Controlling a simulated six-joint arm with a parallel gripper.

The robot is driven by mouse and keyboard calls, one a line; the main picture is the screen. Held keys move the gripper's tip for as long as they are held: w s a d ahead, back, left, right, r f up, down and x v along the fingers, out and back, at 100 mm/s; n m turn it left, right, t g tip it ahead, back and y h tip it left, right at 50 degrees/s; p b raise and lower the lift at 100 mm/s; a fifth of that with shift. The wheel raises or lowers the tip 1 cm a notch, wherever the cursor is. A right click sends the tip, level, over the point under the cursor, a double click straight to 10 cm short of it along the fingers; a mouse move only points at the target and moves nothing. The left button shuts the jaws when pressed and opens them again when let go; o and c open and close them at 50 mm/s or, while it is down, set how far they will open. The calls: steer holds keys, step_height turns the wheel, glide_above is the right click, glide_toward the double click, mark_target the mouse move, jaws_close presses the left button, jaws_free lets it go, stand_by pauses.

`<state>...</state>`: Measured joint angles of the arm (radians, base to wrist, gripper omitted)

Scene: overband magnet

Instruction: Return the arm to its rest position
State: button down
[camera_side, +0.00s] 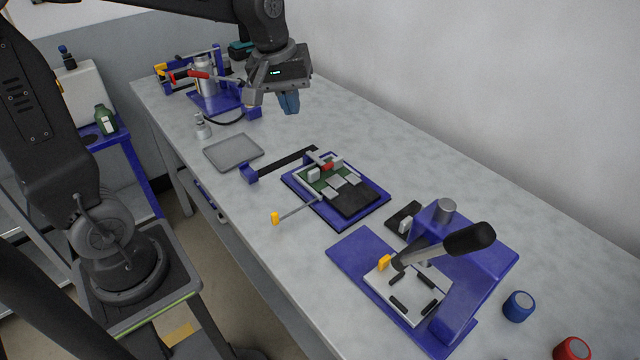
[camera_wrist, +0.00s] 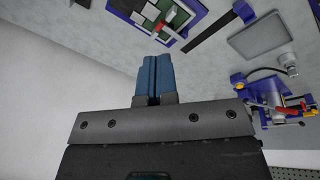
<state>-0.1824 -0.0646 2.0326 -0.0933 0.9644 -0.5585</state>
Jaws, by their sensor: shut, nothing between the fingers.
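My gripper (camera_side: 289,103) hangs from my arm over the far part of the bench, above the surface and near the back wall. Its blue fingers point down and are shut with nothing between them. In the wrist view the two blue fingers (camera_wrist: 152,79) lie side by side, pressed together. My arm reaches across the top of the side view from the left.
On the bench (camera_side: 300,136) are a grey tray (camera_side: 234,151), a blue fixture with a green board (camera_side: 321,178), a blue lever press (camera_side: 468,262), a blue cap (camera_side: 518,306) and a red cap (camera_side: 572,349). A clamp rig (camera_side: 213,97) stands at the far end. A wall (camera_side: 450,90) bounds the right side.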

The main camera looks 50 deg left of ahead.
steer(key=s+d+r+m+t, duration=0.1)
steer(key=s+d+m+t, duration=0.2)
steer(key=s+m, duration=0.6)
steer(key=s+d, duration=0.2)
steer(key=s, duration=0.4)
steer(key=shift+s, duration=0.2)
